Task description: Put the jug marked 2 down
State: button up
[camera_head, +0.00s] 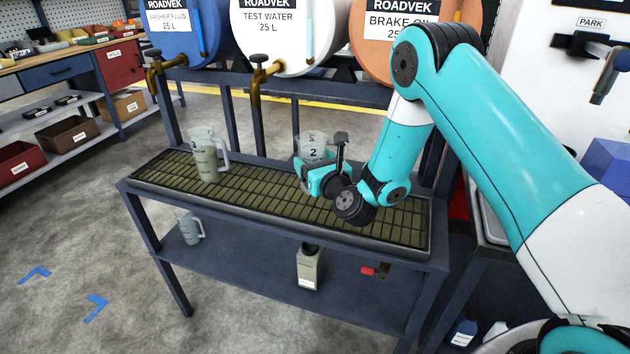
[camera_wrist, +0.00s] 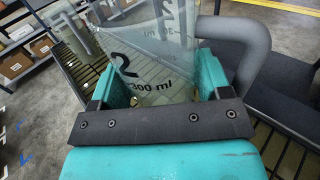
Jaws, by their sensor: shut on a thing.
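The jug marked 2 (camera_head: 313,147) is clear, with a grey handle, and looks upright over the slatted drip grate (camera_head: 258,196) of the stand. My gripper (camera_head: 318,178) is shut on its lower body from the front right. In the wrist view the jug (camera_wrist: 150,62) sits between both teal fingers (camera_wrist: 163,88), with the "2" and "300 ml" marks facing the camera and the handle at the right. The gripper hides most of its base, so I cannot tell whether it touches the grate.
A jug marked 3 (camera_head: 207,162) with liquid stands on the grate to the left. Another jug (camera_head: 189,228) and a beige container (camera_head: 309,268) are on the lower shelf (camera_head: 255,277). Brass taps (camera_head: 256,85) hang behind. The grate is bare between the jugs.

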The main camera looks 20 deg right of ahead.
jog(key=shift+f+b, duration=0.8)
jog(key=shift+f, duration=0.55)
jog(key=shift+f, duration=0.1)
jog(key=shift+f, duration=0.15)
jog(key=o, duration=1)
jog(key=shift+r, duration=0.2)
